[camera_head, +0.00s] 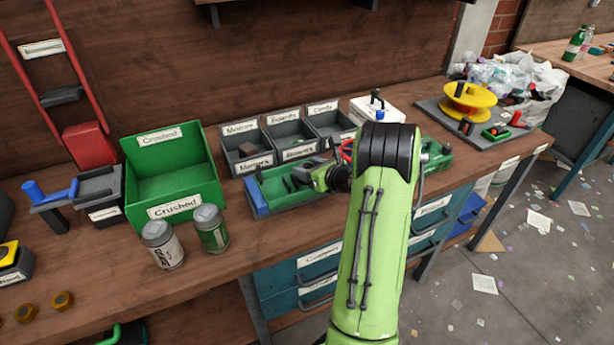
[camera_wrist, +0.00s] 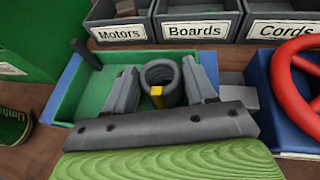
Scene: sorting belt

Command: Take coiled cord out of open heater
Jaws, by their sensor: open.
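The open heater (camera_head: 270,191) is a green and blue tray-like case on the bench, in front of the small grey bins. It also shows in the wrist view (camera_wrist: 88,88). The coiled cord (camera_wrist: 161,74) is a dark grey coil with a yellow band, in the heater's right part in the wrist view. My gripper (camera_wrist: 161,88) is open, with one finger on each side of the coil. I cannot tell whether either finger touches it. In the head view my gripper (camera_head: 312,180) is over the heater, and the cord cannot be made out there.
Grey bins labelled Motors (camera_wrist: 118,35), Boards (camera_wrist: 197,28) and Cords (camera_wrist: 284,28) stand behind the heater. A red wheel (camera_wrist: 284,75) is close on the right. A green Crushed bin (camera_head: 178,208) and two cans (camera_head: 162,246) (camera_head: 211,230) stand on the left.

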